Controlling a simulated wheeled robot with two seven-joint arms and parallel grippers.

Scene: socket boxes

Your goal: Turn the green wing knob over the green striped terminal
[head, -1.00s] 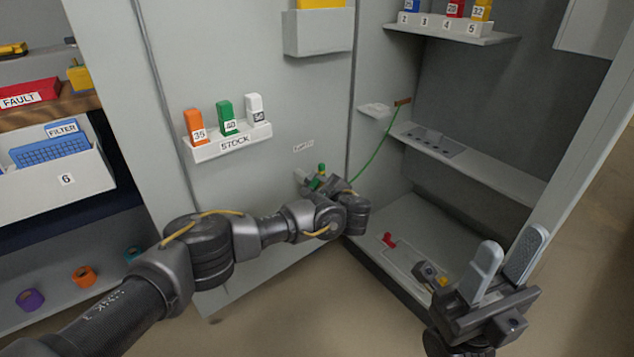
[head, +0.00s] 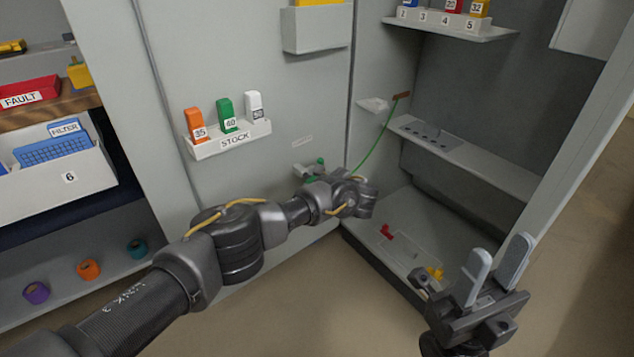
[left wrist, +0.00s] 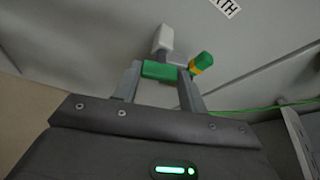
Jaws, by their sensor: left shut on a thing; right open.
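The green wing knob (left wrist: 160,71) is between the two fingers of my left gripper (left wrist: 159,79) in the left wrist view; the fingers are shut on it. The green striped terminal (left wrist: 201,64), green with a yellow band, sticks out just right of the knob; it also shows small in the head view (head: 320,162). A light grey block (left wrist: 163,38) stands beyond the knob. In the head view my left wrist mostly hides the knob, against the grey cabinet panel. My right gripper (head: 495,272) is open and empty at the lower right.
A green wire (head: 377,148) runs from a brown piece (head: 402,96) down behind my left wrist.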

